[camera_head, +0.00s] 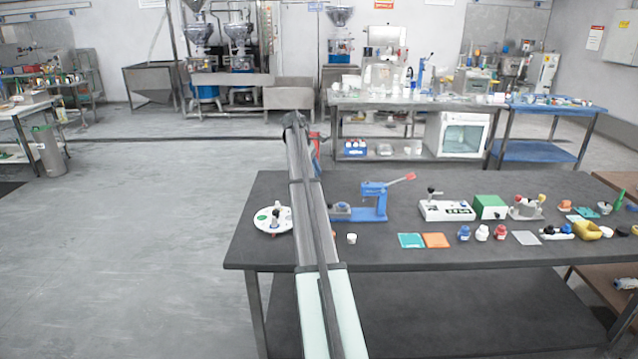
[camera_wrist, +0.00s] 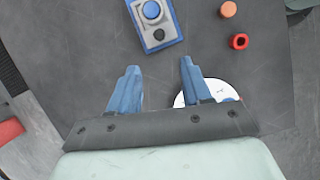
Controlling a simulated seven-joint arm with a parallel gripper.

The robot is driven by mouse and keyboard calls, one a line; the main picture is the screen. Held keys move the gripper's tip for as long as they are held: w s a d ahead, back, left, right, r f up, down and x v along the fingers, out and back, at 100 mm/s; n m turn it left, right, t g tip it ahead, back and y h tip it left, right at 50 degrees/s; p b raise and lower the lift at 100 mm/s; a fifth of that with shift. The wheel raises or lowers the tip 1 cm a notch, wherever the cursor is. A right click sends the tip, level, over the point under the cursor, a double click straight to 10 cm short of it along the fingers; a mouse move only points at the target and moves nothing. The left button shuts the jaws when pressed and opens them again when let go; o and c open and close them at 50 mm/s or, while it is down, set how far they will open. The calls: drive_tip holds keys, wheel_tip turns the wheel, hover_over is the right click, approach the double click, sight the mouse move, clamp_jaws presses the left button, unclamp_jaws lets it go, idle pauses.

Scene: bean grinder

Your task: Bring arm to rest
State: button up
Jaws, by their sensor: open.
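My gripper (camera_wrist: 158,70) is open in the wrist view, with its two blue fingers apart and nothing between them but dark table top. The fingers point toward a blue and white device (camera_wrist: 158,38) farther up the picture. A white round plate (camera_wrist: 222,90) is partly hidden behind the right finger. In the head view my arm reaches away over the left part of the dark table (camera_head: 420,258), and I cannot make out the fingers there.
The white round plate (camera_head: 262,226) stands left of my arm in the head view. A blue press with a red handle (camera_head: 374,203) stands right of it. Open floor (camera_head: 130,240) lies left.

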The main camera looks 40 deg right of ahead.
drive_tip(key=shift+w+a+r, duration=0.2)
drive_tip(key=shift+r, duration=0.4)
